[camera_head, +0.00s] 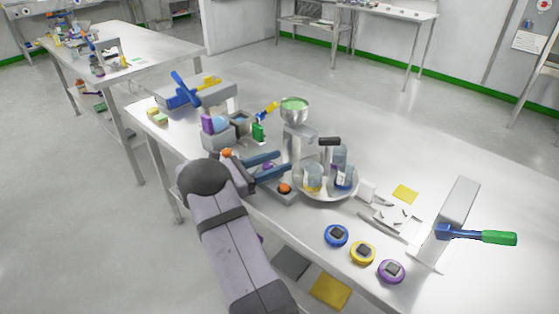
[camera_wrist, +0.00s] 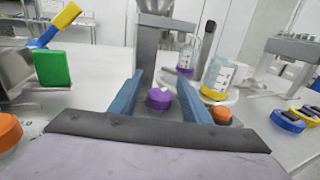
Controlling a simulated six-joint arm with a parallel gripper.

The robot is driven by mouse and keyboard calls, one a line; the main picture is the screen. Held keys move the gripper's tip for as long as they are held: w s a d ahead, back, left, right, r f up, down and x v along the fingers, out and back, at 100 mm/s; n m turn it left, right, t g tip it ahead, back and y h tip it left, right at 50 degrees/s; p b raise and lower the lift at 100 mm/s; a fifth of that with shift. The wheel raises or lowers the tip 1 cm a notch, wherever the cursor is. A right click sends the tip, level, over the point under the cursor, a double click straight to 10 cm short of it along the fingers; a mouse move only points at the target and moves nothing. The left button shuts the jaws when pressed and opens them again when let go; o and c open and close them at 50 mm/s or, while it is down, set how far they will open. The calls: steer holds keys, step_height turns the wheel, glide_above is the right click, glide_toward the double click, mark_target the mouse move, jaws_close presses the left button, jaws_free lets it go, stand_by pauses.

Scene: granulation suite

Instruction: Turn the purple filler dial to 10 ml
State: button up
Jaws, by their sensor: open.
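The purple filler dial (camera_wrist: 158,99) sits on the base of the grey filler (camera_wrist: 147,45) in the wrist view. A small pale mark shows at its upper right edge; I cannot read any scale. My gripper (camera_wrist: 160,80) is open, with one blue finger on each side of the dial and visible gaps between. In the head view, my gripper (camera_head: 284,163) reaches over the filler's base, and only a bit of the purple dial (camera_head: 267,166) shows between the fingers. The filler (camera_head: 299,142) carries a funnel with green contents on top.
An orange knob (camera_head: 285,188) is close to the right finger. Beakers stand on a round plate (camera_head: 327,192) to the right. A green block (camera_head: 258,131) is left of the filler. Blue, yellow and purple (camera_head: 391,271) round pieces lie at the front right.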

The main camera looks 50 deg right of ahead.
steer(key=shift+s+d, duration=0.2)
steer(key=shift+d, duration=0.45)
steer(key=c, duration=1)
steer(key=shift+c, duration=0.2)
steer(key=shift+r+t+p, duration=0.1)
steer(key=shift+t+p, duration=0.2)
steer(key=shift+w+n+t+h+p, duration=0.15)
steer(key=shift+n+t+p, duration=0.05)
steer(key=shift+n+t, duration=0.3)
steer(key=shift+w+n+t+h+p, duration=0.1)
steer(key=shift+n+t+h+p, duration=0.1)
steer(key=shift+n+t, duration=0.3)
steer(key=shift+w+n+t, duration=0.25)
steer(key=shift+n+t, duration=0.4)
steer(key=shift+t, duration=0.5)
steer(key=shift+w+n+t, duration=0.25)
steer(key=shift+n+t, duration=0.4)
steer(key=shift+t, duration=0.5)
